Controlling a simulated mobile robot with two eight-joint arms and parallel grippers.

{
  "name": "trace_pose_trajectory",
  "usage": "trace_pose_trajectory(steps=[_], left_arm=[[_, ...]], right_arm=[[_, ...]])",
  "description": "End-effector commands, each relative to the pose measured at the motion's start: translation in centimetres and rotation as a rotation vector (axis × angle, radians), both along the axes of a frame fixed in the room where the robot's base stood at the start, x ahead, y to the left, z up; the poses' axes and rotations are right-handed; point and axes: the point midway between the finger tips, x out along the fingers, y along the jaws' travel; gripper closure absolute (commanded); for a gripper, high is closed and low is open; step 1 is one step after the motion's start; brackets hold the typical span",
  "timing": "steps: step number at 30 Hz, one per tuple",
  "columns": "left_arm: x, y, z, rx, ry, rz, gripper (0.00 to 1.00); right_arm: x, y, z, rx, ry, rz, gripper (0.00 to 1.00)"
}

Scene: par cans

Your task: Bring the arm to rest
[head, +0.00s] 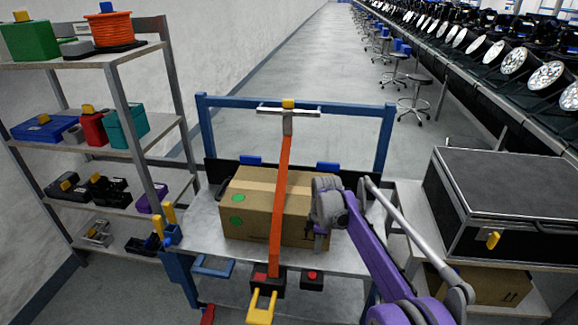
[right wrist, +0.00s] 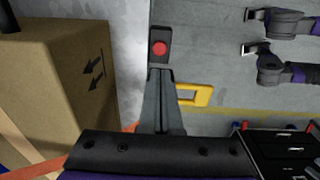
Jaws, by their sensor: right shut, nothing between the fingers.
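My right arm, purple and grey, reaches in from the lower right of the head view. Its gripper (head: 319,240) is at the right front of a cardboard box (head: 250,205) on a blue-framed cart (head: 345,262), and the wrist partly hides it. In the right wrist view the fingers (right wrist: 161,75) are together and empty. The box (right wrist: 65,85) is to their left; I cannot tell whether they touch it. A red button on a black block (right wrist: 160,48) shows beyond the fingertips. My left gripper is in neither view.
An orange strap (head: 280,190) crosses the box to a yellow-handled buckle (head: 262,300). A shelf (head: 145,48) stands left. A black case (head: 500,190) stands right, close to my arm. Stools (head: 415,100) and a bench of lamps (head: 515,60) are beyond; open floor (head: 290,60) lies behind.

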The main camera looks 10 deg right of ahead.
Motion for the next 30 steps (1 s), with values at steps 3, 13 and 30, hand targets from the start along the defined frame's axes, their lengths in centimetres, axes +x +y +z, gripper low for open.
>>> trace_pose_trajectory(steps=[3, 13, 30], left_arm=[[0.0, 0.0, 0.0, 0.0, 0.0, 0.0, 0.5], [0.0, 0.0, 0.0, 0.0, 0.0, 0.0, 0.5], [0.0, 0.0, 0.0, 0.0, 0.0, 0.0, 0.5]], right_arm=[[-0.7, 0.0, 0.7, 0.0, -0.007, -0.026, 1.0], [-9.7, -0.4, 6.0, 0.022, -0.105, -0.387, 1.0], [-31.3, -1.0, 4.0, 0.175, -0.272, -1.071, 1.0]])
